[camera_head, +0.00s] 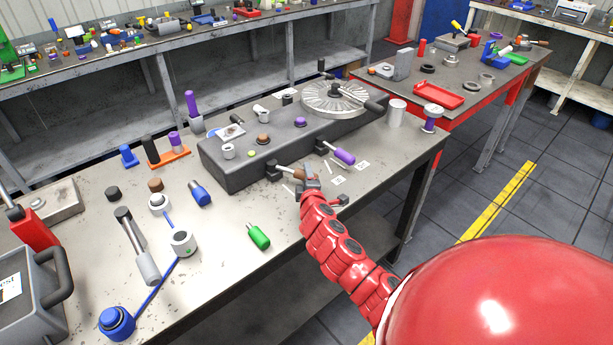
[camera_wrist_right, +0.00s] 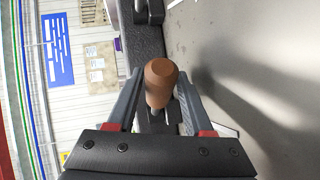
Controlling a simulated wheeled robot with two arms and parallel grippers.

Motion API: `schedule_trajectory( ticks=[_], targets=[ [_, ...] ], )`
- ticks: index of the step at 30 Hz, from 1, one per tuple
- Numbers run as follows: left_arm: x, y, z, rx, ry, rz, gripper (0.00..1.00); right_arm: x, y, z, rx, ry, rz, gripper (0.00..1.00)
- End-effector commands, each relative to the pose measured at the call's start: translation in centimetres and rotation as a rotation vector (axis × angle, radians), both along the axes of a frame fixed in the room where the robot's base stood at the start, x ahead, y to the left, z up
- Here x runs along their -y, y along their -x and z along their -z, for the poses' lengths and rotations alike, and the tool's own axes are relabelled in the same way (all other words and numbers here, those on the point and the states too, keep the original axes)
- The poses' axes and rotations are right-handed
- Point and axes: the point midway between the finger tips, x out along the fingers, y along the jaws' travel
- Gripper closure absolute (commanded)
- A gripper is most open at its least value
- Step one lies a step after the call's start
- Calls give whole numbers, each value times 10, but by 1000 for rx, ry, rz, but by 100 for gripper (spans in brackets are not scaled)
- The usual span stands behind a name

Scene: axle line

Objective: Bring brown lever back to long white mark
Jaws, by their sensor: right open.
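The brown lever (camera_head: 288,173) sticks out from the front of the long dark housing (camera_head: 225,179) on the bench. In the right wrist view its rounded brown knob (camera_wrist_right: 160,80) lies between the two fingers. My right gripper (camera_head: 311,184) is at the lever's free end, and its jaws (camera_wrist_right: 158,98) are open around the knob. I cannot tell whether either finger touches it. A thin white mark (camera_head: 287,189) lies on the bench beside the lever, partly near the gripper. My left gripper is not in view.
A purple lever (camera_head: 342,156) projects from the same housing to the right. White cards (camera_head: 338,180) lie on the bench by it. The bench's front edge is close under my right arm.

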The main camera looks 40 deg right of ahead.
Motion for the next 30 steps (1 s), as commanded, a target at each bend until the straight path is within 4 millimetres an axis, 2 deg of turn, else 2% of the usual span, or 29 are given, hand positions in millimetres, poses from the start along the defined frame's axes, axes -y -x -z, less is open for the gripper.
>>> schedule_trajectory(
  ticks=[2, 9, 11, 30],
  targets=[
    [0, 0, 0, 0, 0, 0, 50, 0, 0, 0, 0, 0, 0, 49],
    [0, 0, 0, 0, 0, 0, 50, 0, 0, 0, 1, -1, -1, 92],
    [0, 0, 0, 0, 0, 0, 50, 0, 0, 0, 1, -1, -1, 100],
    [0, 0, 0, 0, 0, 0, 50, -1, 0, 0, 0, -2, -1, 100]
  ],
)
